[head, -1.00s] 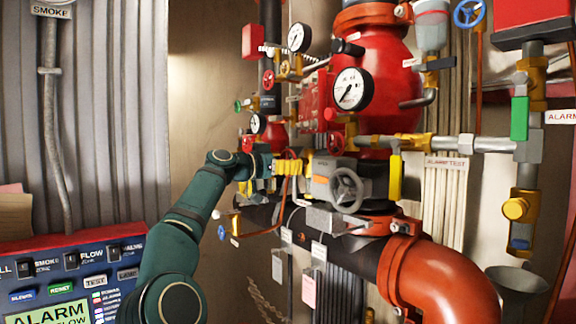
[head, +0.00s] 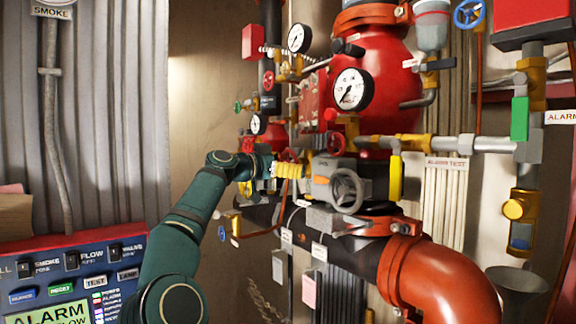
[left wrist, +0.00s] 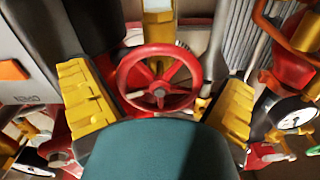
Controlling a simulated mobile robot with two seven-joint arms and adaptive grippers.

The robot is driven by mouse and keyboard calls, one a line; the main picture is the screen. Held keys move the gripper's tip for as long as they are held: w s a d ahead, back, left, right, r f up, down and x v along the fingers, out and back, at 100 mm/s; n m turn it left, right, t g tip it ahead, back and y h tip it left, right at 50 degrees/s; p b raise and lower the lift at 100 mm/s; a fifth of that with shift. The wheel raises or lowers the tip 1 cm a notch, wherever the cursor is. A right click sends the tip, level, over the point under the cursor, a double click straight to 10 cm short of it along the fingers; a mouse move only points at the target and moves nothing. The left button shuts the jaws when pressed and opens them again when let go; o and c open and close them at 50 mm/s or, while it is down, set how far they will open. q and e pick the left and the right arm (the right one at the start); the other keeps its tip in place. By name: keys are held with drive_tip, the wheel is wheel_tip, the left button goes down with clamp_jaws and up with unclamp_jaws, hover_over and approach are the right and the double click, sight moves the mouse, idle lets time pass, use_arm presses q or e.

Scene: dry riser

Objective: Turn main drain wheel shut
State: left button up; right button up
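A red spoked handwheel (left wrist: 160,78) is centred in the left wrist view, in front of a yellow fitting. My right gripper is not in view.
A grey box with an orange mark (head: 322,180) and a grey handwheel (head: 347,190) stand close by my left gripper. A pressure gauge (head: 352,89) and red pipework (head: 385,60) are above. An alarm panel (head: 75,275) stands at lower left.

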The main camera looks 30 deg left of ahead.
use_arm(q)
drive_tip(key=v, duration=1.2)
idle(0.7)
